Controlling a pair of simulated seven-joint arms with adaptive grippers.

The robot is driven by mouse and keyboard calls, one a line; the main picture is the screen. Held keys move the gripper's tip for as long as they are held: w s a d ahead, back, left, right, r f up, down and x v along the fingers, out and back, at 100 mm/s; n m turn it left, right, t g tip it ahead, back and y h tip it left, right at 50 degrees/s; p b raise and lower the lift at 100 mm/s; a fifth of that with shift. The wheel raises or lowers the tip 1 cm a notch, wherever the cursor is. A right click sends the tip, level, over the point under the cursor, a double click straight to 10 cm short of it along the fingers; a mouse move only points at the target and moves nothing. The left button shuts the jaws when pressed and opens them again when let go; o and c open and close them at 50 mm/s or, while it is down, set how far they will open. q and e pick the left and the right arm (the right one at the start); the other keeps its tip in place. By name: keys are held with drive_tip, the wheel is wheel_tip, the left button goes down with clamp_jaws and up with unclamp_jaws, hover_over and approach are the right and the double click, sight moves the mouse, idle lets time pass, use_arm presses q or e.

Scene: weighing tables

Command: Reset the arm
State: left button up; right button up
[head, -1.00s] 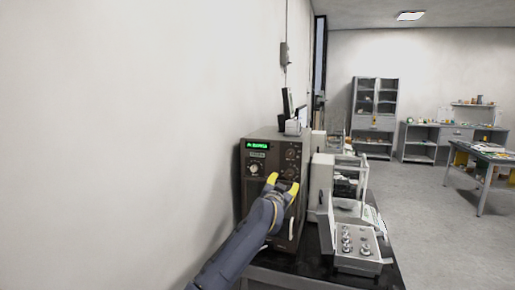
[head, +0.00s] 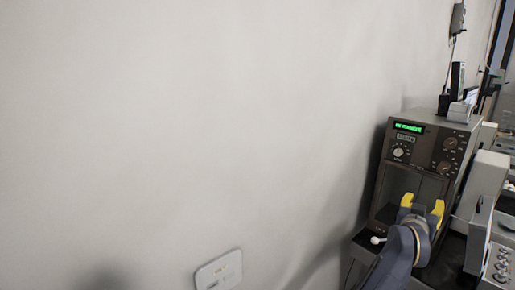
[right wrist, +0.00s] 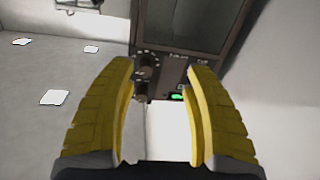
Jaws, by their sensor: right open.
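My right gripper (head: 422,204) is at the lower right of the head view, open and empty, with its yellow fingers apart. It is in front of the lower part of a dark brown oven-like device (head: 437,139) with a green display and knobs. In the right wrist view, the open fingers (right wrist: 162,66) frame the device's knobs and green display, which appear upside down, with nothing between the pads. I cannot tell the exact gap to the device. My left gripper is not in view.
A bare wall (head: 200,120) fills most of the head view, with a white wall plate (head: 218,271) low down. A grey balance-like instrument (head: 484,190) stands right of the brown device. A small white-ended handle or knob (head: 378,240) is left of my right wrist.

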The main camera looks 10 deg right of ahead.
drive_tip(key=s+a+f+n+y, duration=0.3)
drive_tip(key=s+a+f+n, duration=0.2)
drive_tip(key=a+f, duration=0.4)
drive_tip(key=s+a+f+n+y, duration=0.35)
drive_tip(key=a+f+n, duration=0.3)
drive_tip(key=f, duration=0.55)
drive_tip(key=s+a+f+n+g+y, duration=0.1)
drive_tip(key=s+a+f+n, duration=0.1)
drive_tip(key=s+a+f, duration=0.35)
drive_tip(key=s+a+f+n+g+y, duration=0.1)
drive_tip(key=s+a+f, duration=0.2)
drive_tip(key=s, duration=0.5)
drive_tip(key=s+a+f+n+g+y, duration=0.1)
drive_tip(key=s+a+f+n, duration=0.1)
drive_tip(key=s+a+f, duration=0.4)
drive_tip(key=s+a+f+g+y, duration=0.2)
drive_tip(key=f, duration=1.4)
drive_tip(key=s+a+f+g+y, duration=0.1)
drive_tip(key=s+a+f, duration=0.1)
drive_tip(key=f, duration=1.5)
drive_tip(key=s+f+m+g+y, duration=0.1)
drive_tip(key=s+f+m+g, duration=0.2)
drive_tip(key=s+f, duration=1.4)
drive_tip(key=s, duration=0.3)
drive_tip(key=shift+s+f, duration=0.15)
drive_tip(key=shift+s, duration=0.25)
